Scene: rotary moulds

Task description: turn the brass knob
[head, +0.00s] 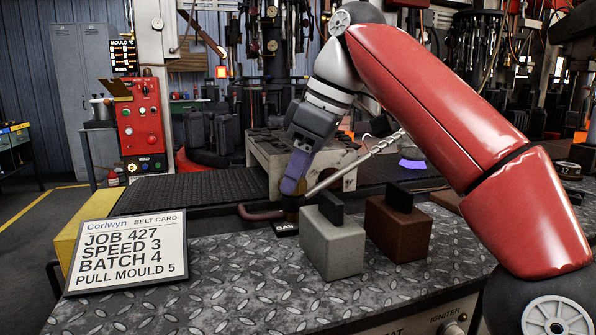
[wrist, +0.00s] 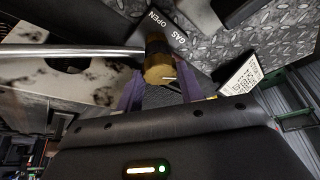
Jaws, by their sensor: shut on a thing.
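The brass knob (wrist: 158,72) shows in the wrist view as a short golden cylinder with a pale mark on its end face, beside a black plate (wrist: 166,33) lettered GAS and OPEN. My gripper (wrist: 160,82) has its purple fingers on either side of the knob and is shut on it. In the head view my gripper (head: 291,188) points down at the GAS plate (head: 285,229), behind the grey block. There the knob (head: 291,214) is mostly hidden by the fingers and the block.
A grey block (head: 333,247) and a rust-brown block (head: 396,230), each with a black top piece, stand close right of the knob. A metal pipe (head: 355,165) slopes up right from it. A belt card (head: 127,250) stands at left. The tread-plate bench (head: 225,280) is clear in front.

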